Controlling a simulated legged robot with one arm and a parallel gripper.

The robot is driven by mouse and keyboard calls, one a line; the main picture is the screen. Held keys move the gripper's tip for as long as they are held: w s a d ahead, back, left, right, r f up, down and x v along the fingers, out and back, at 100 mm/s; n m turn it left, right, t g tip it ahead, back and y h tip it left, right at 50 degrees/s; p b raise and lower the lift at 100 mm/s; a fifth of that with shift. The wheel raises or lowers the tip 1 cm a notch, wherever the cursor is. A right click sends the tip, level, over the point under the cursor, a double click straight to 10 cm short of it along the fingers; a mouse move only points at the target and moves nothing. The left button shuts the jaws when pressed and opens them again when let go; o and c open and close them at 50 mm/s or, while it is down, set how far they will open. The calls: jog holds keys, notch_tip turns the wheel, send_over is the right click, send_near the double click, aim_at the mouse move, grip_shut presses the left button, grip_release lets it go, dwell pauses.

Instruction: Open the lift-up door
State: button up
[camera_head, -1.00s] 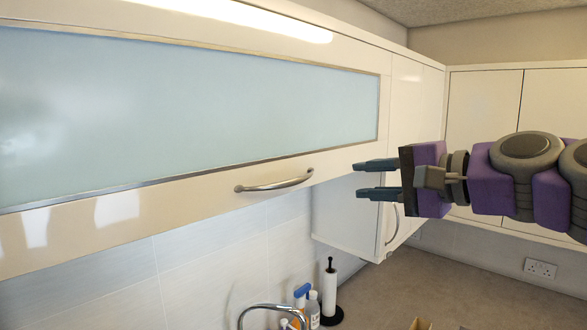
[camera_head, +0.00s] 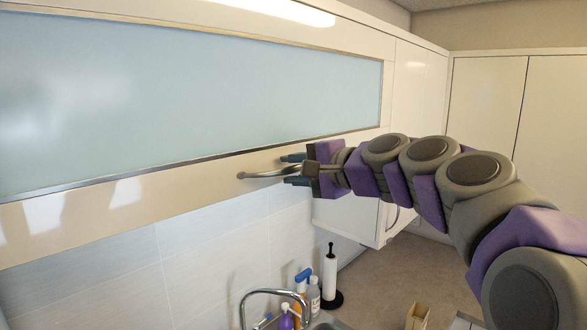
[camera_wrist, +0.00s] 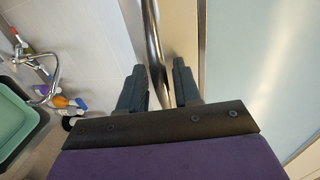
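The lift-up door (camera_head: 110,205) is a wide cream gloss wall-cabinet front with a pale blue glass panel (camera_head: 190,100), and it looks closed. Its metal bar handle (camera_head: 262,174) is near the bottom edge. My gripper (camera_head: 294,169) is at the right end of the handle. In the wrist view my gripper (camera_wrist: 160,82) is open, with its two dark fingers apart. The handle (camera_wrist: 153,40) runs between the fingers there. I see a gap beside the fingers, and the glass panel lies to the right.
Below are a tap (camera_head: 275,293), several bottles (camera_head: 305,290) and a paper roll on a dark stand (camera_head: 330,275). A green basin (camera_wrist: 15,125) shows in the wrist view. Plain cabinets (camera_head: 485,105) stand at the right, and a small side cabinet hangs behind my arm.

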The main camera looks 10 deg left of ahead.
jog(key=shift+a, duration=0.2)
jog(key=shift+w, duration=0.1)
jog(key=shift+c, duration=0.5)
jog(key=shift+f, duration=0.1)
grip_shut()
